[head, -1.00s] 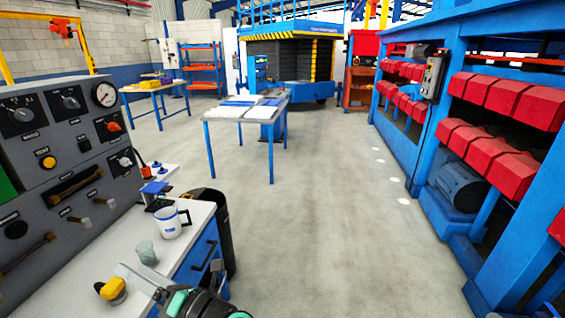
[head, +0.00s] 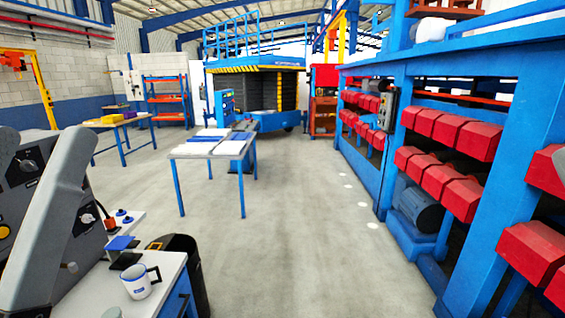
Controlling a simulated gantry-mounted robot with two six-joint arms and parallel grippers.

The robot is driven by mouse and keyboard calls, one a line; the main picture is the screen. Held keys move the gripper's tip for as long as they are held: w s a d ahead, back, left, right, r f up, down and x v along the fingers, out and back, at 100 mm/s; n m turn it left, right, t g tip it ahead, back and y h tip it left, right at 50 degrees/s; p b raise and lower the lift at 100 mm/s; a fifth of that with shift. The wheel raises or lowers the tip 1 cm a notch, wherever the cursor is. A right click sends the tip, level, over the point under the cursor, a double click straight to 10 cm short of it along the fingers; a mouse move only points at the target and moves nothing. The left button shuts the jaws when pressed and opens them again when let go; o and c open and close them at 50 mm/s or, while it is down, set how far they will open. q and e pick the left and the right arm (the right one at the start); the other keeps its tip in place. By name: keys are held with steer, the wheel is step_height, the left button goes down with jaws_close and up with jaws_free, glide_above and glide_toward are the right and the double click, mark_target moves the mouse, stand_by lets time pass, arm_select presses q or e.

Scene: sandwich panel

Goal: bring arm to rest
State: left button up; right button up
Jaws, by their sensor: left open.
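My left gripper (head: 42,145) is at the left edge, close to the camera, with its grey fingers pointing up. The fingers stand apart with nothing between them, so it is open and empty. It covers part of the grey control panel (head: 88,240) behind it. The rest of my left arm is out of the picture or hidden. My right gripper is not in view.
A white bench (head: 78,300) at the lower left holds a white mug (head: 141,283). A dark bin (head: 185,258) stands beside it. A blue-legged table (head: 185,154) stands mid-floor. Blue racking with red bins (head: 450,135) lines the right. The middle floor is clear.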

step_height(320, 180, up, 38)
steer(key=p, duration=3.8)
